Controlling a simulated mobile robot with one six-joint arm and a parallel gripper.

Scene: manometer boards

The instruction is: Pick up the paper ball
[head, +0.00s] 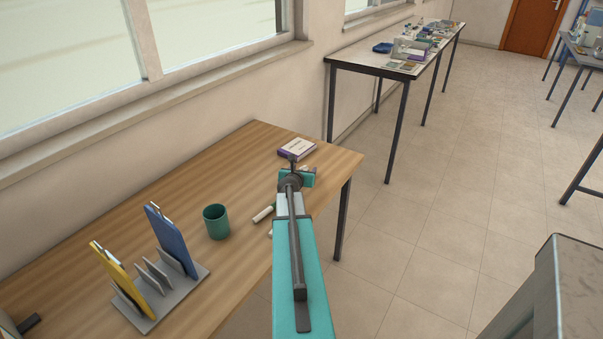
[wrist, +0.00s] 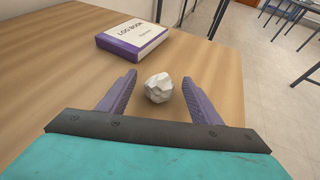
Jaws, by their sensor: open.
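The paper ball (wrist: 158,88) is a small crumpled white-grey lump on the wooden table, seen in the wrist view. My gripper (wrist: 158,82) is open, with its two purple-grey fingers on either side of the ball and gaps showing between each finger and the ball. Nothing is held. In the head view my teal arm reaches over the right part of the table and hides the ball.
A logbook (wrist: 132,36) with a purple edge lies beyond the ball; it also shows in the head view (head: 297,148). A green cup (head: 216,221) and a rack (head: 185,284) holding blue and yellow boards stand on the wooden table (head: 150,208). White cylinders (head: 263,214) lie beside my arm.

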